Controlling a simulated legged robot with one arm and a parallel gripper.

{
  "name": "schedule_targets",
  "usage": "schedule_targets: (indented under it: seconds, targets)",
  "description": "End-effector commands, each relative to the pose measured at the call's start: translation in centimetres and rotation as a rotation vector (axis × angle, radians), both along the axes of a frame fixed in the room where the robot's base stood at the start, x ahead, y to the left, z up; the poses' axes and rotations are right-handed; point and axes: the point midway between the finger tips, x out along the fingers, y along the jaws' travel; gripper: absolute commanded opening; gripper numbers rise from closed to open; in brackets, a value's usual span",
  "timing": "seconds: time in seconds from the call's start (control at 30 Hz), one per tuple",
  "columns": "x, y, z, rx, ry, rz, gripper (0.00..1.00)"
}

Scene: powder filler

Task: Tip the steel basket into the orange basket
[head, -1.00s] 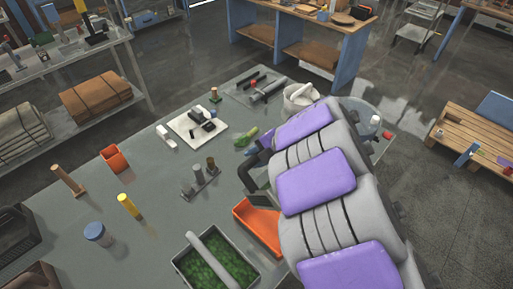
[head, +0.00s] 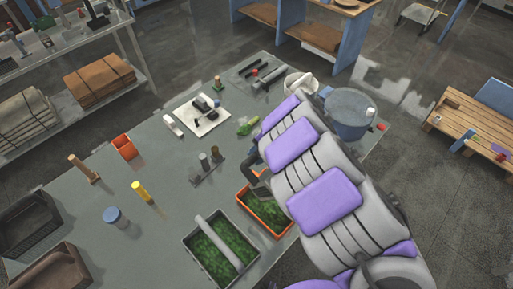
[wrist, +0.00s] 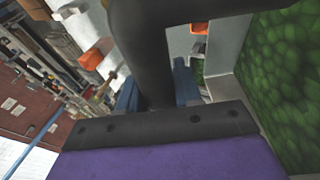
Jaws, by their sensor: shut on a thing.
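The orange basket (head: 285,229) stands on the grey table in the head view, with green bits inside it. My gripper (head: 255,168) is low at its far side, partly hidden behind my arm. A grey panel (head: 261,191), apparently part of the steel basket, tilts over the orange basket's far end; the rest is hidden. My gripper (wrist: 157,92) is shut on it, though the grip itself is not clear. In the wrist view a grey wall (wrist: 225,45) and a large green mass (wrist: 290,80) fill the right side; I cannot tell which container these belong to.
A grey bin (head: 187,244) full of green bits, with a pale bar across it, stands beside the orange basket. A stand with cylinders (head: 208,170), a yellow cylinder (head: 143,193) and a blue-capped jar (head: 115,217) are to the left. A blue tub (head: 350,125) is behind my arm.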

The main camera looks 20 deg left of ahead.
Motion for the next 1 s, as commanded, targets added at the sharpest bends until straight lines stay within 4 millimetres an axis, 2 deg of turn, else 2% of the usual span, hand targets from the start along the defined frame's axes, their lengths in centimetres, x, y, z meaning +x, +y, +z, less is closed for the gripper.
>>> schedule_targets:
  seconds: [0.37, 0.63, 1.0]
  targets:
    - [-0.1, 0.1, -0.4, -0.055, 0.025, 0.000, 0.00]
    - [-0.1, 0.2, -1.8, -0.127, 0.056, 0.002, 0.00]
    - [-0.1, 0.2, -2.0, -0.147, 0.060, 0.001, 0.00]
